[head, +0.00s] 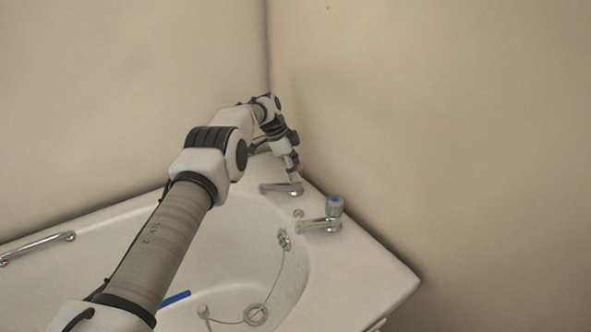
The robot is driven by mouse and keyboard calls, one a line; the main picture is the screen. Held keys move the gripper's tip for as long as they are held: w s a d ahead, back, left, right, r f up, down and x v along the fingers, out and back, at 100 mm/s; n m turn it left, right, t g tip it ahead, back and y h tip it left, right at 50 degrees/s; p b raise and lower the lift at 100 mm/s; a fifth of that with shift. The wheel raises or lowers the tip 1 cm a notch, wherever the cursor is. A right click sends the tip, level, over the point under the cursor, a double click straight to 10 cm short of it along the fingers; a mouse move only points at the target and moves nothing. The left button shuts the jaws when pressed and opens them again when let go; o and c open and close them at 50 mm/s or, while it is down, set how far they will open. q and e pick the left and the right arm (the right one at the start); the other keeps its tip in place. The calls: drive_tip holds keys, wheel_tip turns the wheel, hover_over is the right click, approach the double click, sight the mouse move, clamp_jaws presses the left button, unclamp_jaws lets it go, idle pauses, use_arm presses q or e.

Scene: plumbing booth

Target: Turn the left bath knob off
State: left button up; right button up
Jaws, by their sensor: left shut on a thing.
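The bath has two chrome taps at its far right rim. The left tap (280,189) has its spout pointing left over the basin. Its knob (295,176) is mostly hidden by my left gripper (293,165), which is shut on it from above. The knob's turned position cannot be told. The right tap (320,225) stands nearer, with a blue-topped knob (335,206) that nothing touches. No water shows clearly at either spout. My right gripper is not in view.
The white bathtub (370,275) sits in a corner between beige walls (450,130). A chrome grab rail (38,246) is at the left rim. A plug chain (272,285) hangs inside near the drain (256,314). A blue object (176,298) shows partly behind my left arm.

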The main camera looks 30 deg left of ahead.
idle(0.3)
use_arm(q)
drive_tip(key=o, duration=1.2)
drive_tip(key=shift+c, duration=0.2)
drive_tip(key=v, duration=1.2)
drive_tip(key=shift+s, duration=0.1)
